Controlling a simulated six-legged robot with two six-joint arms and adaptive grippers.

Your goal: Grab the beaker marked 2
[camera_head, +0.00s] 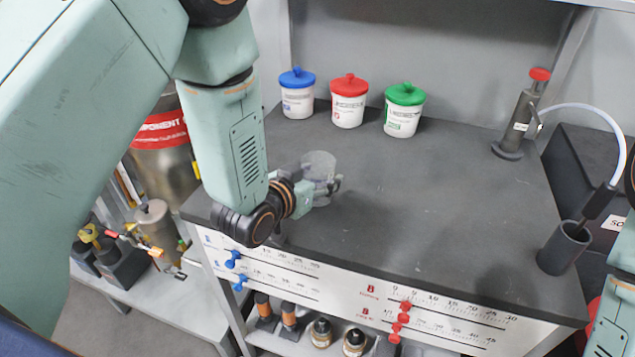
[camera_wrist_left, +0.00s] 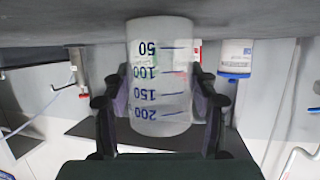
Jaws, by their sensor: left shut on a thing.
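A clear beaker (camera_head: 318,163) is at the left part of the dark bench top. My left gripper (camera_head: 321,188) is shut around it from the front left. The wrist view is upside down: the beaker (camera_wrist_left: 160,75) shows blue graduations of 50, 100, 150 and 200, with one finger of my left gripper (camera_wrist_left: 160,110) on each side. Its base is at or very near the bench top; I cannot tell whether it touches. No separate mark 2 can be made out. My right gripper is out of view; only part of the right arm shows at the right edge.
White jars with blue (camera_head: 298,94), red (camera_head: 348,101) and green (camera_head: 404,109) lids stand at the back. A metal cylinder with a red cap (camera_head: 521,117) and a dark cup with a tool (camera_head: 564,248) are at right. The bench middle is clear. Sliders line the front panel (camera_head: 375,297).

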